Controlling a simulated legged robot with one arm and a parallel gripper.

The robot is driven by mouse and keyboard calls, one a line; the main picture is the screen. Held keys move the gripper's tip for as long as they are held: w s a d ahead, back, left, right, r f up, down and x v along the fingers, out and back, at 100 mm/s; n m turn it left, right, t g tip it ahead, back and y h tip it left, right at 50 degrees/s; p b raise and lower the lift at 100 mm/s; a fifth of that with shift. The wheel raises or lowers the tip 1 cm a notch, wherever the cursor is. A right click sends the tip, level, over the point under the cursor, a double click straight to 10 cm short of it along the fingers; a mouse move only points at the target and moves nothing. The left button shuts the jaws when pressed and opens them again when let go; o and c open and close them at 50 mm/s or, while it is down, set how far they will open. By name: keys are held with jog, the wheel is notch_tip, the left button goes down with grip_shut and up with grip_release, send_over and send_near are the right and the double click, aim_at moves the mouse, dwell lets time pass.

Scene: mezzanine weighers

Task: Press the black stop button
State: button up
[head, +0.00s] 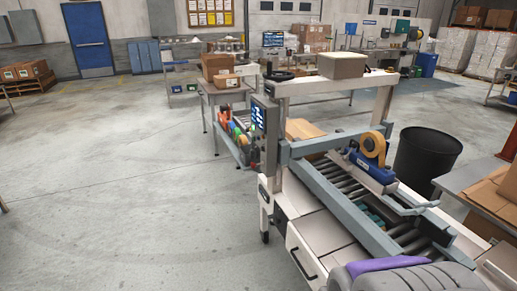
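A case-sealing machine (345,218) with a roller bed and a tape head stands in front of me, right of centre. A dark control panel (265,116) with a lit screen is mounted at its left front corner. I cannot make out a black stop button on the panel or the machine; it is too small or hidden. My gripper is not in view. A grey ribbed rounded part with a purple band, likely mine, covers the near end of the machine at the bottom right.
A black bin (427,158) stands right of the machine. A table with an open carton (490,203) is at the right edge. Behind the panel is a bench with cardboard boxes (216,67). The concrete floor (120,190) at left is clear.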

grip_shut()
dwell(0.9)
